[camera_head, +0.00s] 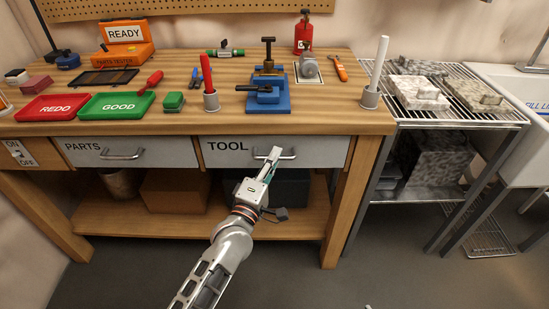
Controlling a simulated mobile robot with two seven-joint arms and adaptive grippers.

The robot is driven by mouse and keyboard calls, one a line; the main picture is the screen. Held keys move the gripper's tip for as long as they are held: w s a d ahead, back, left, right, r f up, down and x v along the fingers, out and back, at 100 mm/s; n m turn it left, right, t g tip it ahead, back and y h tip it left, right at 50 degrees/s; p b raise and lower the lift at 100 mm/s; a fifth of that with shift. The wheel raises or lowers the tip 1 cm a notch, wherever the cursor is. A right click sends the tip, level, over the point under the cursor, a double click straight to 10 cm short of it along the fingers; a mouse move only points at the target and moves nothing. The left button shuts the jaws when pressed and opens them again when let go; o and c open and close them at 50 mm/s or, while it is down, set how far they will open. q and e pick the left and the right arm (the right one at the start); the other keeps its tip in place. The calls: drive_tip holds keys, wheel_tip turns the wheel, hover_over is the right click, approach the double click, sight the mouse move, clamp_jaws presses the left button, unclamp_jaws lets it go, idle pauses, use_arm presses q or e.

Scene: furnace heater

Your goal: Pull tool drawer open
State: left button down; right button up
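The tool drawer (225,157) is a grey front labelled TOOL under the workbench top. It looks shut, level with the PARTS drawer beside it. Its metal bar handle (289,156) shows to the right of my fingers. My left gripper (273,154) reaches up from below, with its fingertips at the left-middle part of this handle. The fingers overlap the handle and are seen nearly edge-on, so I cannot tell whether they are closed around it. My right gripper is not in view.
The PARTS drawer (140,152) is shut to the left. A wooden lower shelf (190,224) holds boxes below. The bench top (335,118) carries trays, tools and a blue vise (268,96). A wire rack (410,123) stands to the right. The floor in front is clear.

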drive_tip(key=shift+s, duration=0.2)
use_arm(q)
drive_tip(key=s+p, duration=1.1)
drive_tip(key=s, duration=1.9)
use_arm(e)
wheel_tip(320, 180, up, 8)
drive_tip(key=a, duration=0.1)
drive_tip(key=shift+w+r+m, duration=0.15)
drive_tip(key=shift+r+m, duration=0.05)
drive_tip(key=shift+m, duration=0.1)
use_arm(q)
drive_tip(key=shift+s, duration=0.1)
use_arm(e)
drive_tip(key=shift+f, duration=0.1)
use_arm(q)
drive_tip(key=c, duration=2.1)
unclamp_jaws()
drive_tip(key=shift+c, duration=0.2)
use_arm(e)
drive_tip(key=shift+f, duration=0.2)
